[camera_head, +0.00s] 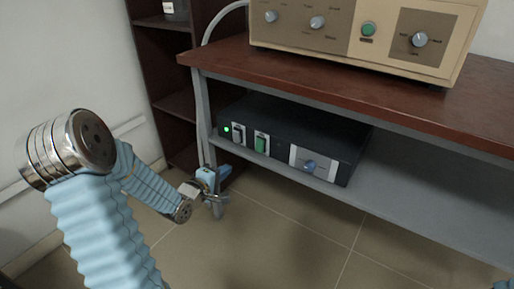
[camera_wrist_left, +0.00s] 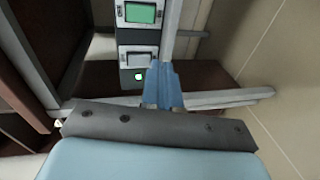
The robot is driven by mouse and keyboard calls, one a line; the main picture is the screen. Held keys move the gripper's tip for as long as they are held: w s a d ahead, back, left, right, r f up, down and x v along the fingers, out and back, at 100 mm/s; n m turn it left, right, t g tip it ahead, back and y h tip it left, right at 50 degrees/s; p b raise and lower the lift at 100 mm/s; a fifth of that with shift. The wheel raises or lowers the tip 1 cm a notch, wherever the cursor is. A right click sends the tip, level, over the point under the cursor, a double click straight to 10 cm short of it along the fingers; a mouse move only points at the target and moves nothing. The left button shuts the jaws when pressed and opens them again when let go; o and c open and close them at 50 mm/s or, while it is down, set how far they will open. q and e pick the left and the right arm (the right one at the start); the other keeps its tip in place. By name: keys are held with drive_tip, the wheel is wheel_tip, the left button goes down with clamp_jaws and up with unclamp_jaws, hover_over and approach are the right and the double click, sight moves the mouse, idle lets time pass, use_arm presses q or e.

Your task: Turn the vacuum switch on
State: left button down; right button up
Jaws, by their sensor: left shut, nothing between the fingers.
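A black control box (camera_head: 330,135) sits on the grey lower shelf. Its front has a lit green light (camera_head: 226,129), a grey-framed dark rocker switch (camera_head: 238,134), a green rocker switch (camera_head: 262,143) and a blue knob (camera_head: 309,166). The labels are too small to read, so I cannot tell which switch is the vacuum one. My left gripper (camera_head: 216,202) is shut and empty, in front of and below the box's left end, apart from the switches. In the left wrist view, the green switch (camera_wrist_left: 141,13), the grey switch (camera_wrist_left: 138,59) and the light (camera_wrist_left: 139,77) show beyond the fingers.
A beige instrument (camera_head: 340,45) with knobs and a round green button stands on the brown tabletop (camera_head: 400,98) above. The table's grey leg (camera_head: 202,120) and a dark shelf unit (camera_head: 165,70) are close behind my left gripper. The tiled floor (camera_head: 290,230) is clear in front.

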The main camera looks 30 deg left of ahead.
sight(259, 151)
use_arm(q)
drive_tip(key=shift+s+d+r+t+h, duration=0.25)
drive_tip(key=shift+d+h, duration=0.1)
drive_tip(key=shift+d, duration=0.15)
drive_tip(key=shift+s+d+r+t+h, duration=0.1)
drive_tip(key=shift+s+d+t+h, duration=0.2)
drive_tip(key=shift+d, duration=0.2)
drive_tip(key=shift+w, duration=0.2)
drive_tip(key=w, duration=0.4)
drive_tip(key=w+f, duration=0.1)
drive_tip(key=w, duration=0.4)
drive_tip(key=w+d+f, duration=0.1)
drive_tip(key=w, duration=0.3)
drive_tip(key=shift+w, duration=0.3)
